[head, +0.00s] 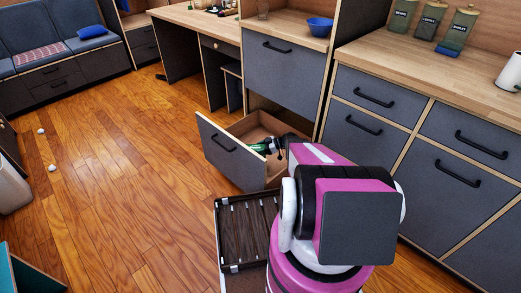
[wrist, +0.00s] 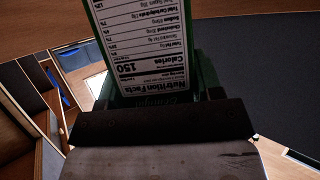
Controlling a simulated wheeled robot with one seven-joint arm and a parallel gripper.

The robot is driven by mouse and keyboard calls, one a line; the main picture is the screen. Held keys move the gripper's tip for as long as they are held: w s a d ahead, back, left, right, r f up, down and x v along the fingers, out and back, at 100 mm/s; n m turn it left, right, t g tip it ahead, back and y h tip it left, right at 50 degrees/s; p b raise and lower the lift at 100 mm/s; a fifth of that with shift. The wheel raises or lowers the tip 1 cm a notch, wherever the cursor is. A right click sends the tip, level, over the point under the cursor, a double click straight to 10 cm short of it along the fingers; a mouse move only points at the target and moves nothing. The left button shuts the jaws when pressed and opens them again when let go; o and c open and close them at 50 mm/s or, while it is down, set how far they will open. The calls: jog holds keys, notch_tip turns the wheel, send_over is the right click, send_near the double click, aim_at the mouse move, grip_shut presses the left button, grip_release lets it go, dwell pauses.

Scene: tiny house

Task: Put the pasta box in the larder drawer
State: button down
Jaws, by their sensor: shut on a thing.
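The pasta box (wrist: 150,45) is green with a white nutrition label. In the wrist view it stands out from between my gripper's fingers (wrist: 160,100), which are shut on it. In the head view a green bit of the box (head: 259,147) shows at the open larder drawer (head: 223,160), with my gripper (head: 272,147) beside it. The drawer is pulled out, with a dark front and wooden inside. My arm hides part of the drawer. I cannot tell whether the box touches the drawer floor.
A counter with closed drawers (head: 365,115) runs along the right. A blue bowl (head: 320,26) and green canisters (head: 433,22) stand on the worktops. A slatted dark tray (head: 247,232) is in front of the drawer. Wooden floor (head: 130,180) is mostly clear at left, with small white objects (head: 51,168).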

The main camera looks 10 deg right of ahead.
jog(key=shift+c, duration=1.4)
grip_release()
jog(key=shift+r, duration=0.1)
jog(key=v, duration=0.7)
jog(key=shift+d, duration=0.2)
jog(key=shift+s+r, duration=0.1)
